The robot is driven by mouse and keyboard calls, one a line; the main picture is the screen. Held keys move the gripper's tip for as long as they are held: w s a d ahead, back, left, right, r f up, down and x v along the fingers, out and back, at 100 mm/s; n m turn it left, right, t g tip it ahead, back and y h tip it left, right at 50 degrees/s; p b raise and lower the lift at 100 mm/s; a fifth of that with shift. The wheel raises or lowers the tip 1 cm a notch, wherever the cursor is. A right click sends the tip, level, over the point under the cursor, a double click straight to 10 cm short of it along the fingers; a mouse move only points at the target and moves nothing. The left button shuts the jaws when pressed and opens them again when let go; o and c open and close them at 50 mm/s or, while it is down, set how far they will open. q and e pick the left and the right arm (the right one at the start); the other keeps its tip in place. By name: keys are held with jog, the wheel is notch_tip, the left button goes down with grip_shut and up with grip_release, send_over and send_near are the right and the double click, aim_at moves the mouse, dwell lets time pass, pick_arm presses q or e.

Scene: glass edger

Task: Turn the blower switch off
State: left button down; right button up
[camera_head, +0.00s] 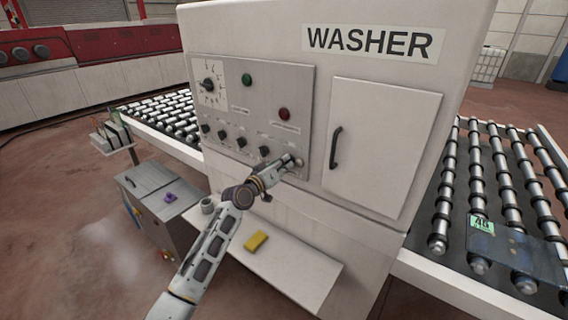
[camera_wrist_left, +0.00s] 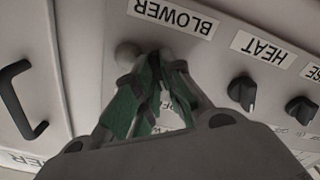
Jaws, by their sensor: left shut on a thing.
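My left gripper (camera_head: 290,164) is at this switch. In the wrist view its green-padded fingers (camera_wrist_left: 160,68) are closed together on the switch just by the label. The fingers hide most of the switch, and I cannot tell its position. My right gripper is not in view.
Dark heat knob (camera_wrist_left: 242,92) and another knob (camera_wrist_left: 302,109) are beside the gripper. A door with a black handle (camera_head: 336,147) is right of the panel. A shelf below holds a yellow block (camera_head: 255,241). Roller conveyors (camera_head: 497,185) flank the washer.

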pick_arm(q)
jog(key=shift+n, duration=0.3)
jog(key=c, duration=1.5)
grip_release()
jog(key=shift+s+a, duration=0.1)
jog(key=shift+a, duration=0.05)
jog(key=shift+v, duration=5.85)
jog(key=shift+f, duration=0.1)
